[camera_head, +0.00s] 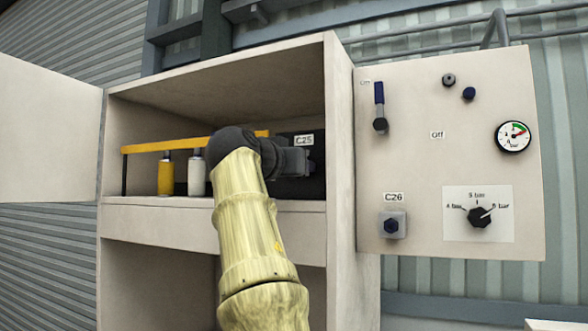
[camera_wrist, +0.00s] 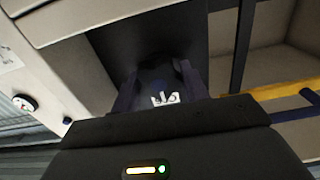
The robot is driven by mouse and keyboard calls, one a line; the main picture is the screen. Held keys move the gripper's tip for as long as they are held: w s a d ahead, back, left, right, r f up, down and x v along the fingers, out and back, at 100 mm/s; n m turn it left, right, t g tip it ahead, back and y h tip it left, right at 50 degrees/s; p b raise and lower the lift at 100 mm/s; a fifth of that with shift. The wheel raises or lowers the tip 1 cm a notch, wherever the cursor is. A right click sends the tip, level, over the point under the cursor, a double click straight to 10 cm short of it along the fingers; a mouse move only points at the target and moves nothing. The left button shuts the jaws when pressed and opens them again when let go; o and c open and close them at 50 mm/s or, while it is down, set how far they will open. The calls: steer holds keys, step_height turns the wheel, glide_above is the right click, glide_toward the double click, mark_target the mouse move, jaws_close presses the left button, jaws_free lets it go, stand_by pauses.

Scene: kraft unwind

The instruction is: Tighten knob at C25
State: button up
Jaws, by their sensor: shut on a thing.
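The C25 label (camera_head: 304,140) is on a dark unit (camera_head: 312,182) at the right end of the cabinet shelf. My gripper (camera_head: 296,161) is at this unit, just below the label, and hides the knob in the head view. In the wrist view, the dark fingers of my gripper (camera_wrist: 157,84) are on both sides of a dark, bluish knob (camera_wrist: 158,87) and are shut on it. A white label (camera_wrist: 165,99) shows between the fingers. The knob's turn angle cannot be told.
A yellow bar (camera_head: 165,146) runs along the shelf above a yellow bottle (camera_head: 165,178) and a white bottle (camera_head: 196,176). The cabinet's right wall (camera_head: 340,130) is close to my gripper. The right panel (camera_head: 455,130) bears a gauge (camera_head: 513,136), a C26 knob (camera_head: 391,225) and a pressure dial (camera_head: 479,215).

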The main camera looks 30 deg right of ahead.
steer(key=o, duration=0.8)
steer(key=shift+s+a, duration=0.1)
steer(key=shift+a, duration=0.05)
steer(key=shift+o, duration=1)
steer(key=shift+s+a+r, duration=0.1)
steer(key=shift+a, duration=0.05)
steer(key=b+v, duration=0.4)
steer(key=v, duration=1.3)
steer(key=shift+s, duration=0.15)
